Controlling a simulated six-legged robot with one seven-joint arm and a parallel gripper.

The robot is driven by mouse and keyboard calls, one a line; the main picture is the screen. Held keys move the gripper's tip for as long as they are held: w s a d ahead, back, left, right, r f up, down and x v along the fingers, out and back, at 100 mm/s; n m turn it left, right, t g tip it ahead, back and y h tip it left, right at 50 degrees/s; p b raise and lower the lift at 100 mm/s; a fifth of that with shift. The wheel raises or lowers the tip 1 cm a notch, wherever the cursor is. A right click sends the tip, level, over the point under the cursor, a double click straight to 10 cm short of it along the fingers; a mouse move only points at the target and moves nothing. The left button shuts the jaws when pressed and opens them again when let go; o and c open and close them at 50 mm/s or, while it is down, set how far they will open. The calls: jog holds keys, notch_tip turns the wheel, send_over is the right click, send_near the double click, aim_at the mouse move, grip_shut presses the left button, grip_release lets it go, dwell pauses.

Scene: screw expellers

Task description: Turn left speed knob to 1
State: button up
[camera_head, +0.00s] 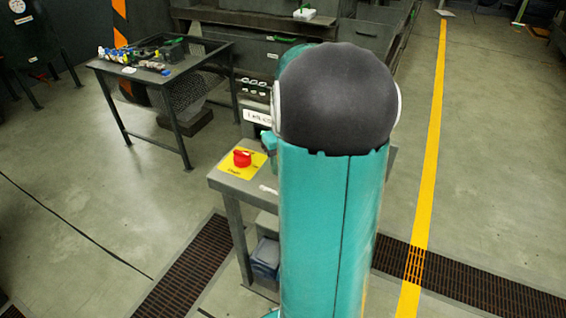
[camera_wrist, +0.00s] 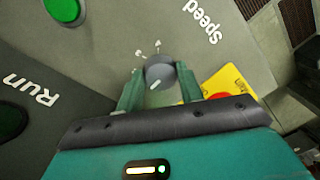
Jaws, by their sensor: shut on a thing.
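In the wrist view, a round grey speed knob (camera_wrist: 160,71) with a white pointer line sits on the grey panel under the word "Speed". Small white marks stand on the panel beside its rim, too small to read surely. My gripper (camera_wrist: 160,84) has its two green fingers on either side of the knob and is shut on it. The pointer line slants toward the lower left in the picture. In the head view, my teal arm hides the knob and the gripper.
A green button (camera_wrist: 62,10) and the label "Run" (camera_wrist: 28,92) are on the panel. A yellow plate (camera_wrist: 222,82) lies right of the fingers. In the head view, a red emergency knob (camera_head: 242,158) stands on a grey stand, and a table with small parts (camera_head: 140,62) is at the left.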

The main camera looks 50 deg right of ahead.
jog(key=shift+n, duration=0.3)
jog(key=o, duration=1)
notch_tip(320, 180, up, 14)
jog(key=shift+d, duration=0.4)
jog(key=shift+f, duration=0.1)
